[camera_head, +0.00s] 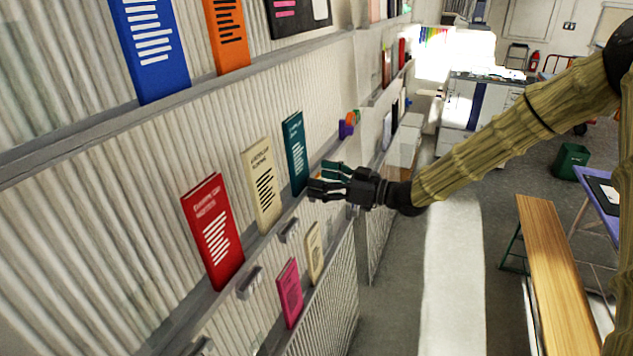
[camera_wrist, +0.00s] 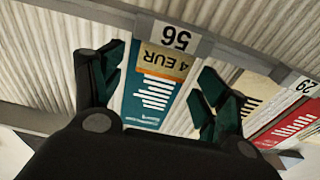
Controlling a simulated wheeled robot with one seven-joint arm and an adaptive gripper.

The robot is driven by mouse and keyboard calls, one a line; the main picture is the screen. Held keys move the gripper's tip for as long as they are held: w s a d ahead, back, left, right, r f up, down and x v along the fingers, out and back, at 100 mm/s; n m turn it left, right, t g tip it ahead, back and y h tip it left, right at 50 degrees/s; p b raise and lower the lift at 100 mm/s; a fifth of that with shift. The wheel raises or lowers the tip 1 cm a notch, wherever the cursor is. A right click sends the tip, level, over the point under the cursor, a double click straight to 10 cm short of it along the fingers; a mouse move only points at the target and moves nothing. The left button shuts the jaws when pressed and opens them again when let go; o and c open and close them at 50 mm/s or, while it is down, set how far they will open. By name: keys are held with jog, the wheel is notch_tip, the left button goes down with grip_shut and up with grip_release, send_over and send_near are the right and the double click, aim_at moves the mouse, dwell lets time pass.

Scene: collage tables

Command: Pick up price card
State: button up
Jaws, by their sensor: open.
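The tan price card (camera_wrist: 165,61), printed "4 EUR", shows upside down in the wrist view, at the end of the teal booklet (camera_wrist: 150,98) beside a shelf tag (camera_wrist: 176,36) reading "56". In the head view the teal booklet (camera_head: 294,148) stands upright on the shelf ledge, and I cannot make out the card there. My gripper (camera_head: 318,178) is just right of that booklet's lower part. In the wrist view its dark green fingers (camera_wrist: 160,72) are spread to either side of the card and booklet, with nothing held.
A cream booklet (camera_head: 262,186) and a red booklet (camera_head: 212,232) stand to the left on the same ledge. A pink booklet (camera_head: 289,293) and a small cream one (camera_head: 314,252) are lower. Corrugated panels back the shelves. A wooden bench (camera_head: 551,266) stands right, with floor between.

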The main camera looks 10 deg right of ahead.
jog(key=shift+w+a, duration=0.1)
jog(key=shift+a, duration=0.05)
jog(key=c, duration=0.8)
jog(key=shift+r, duration=0.1)
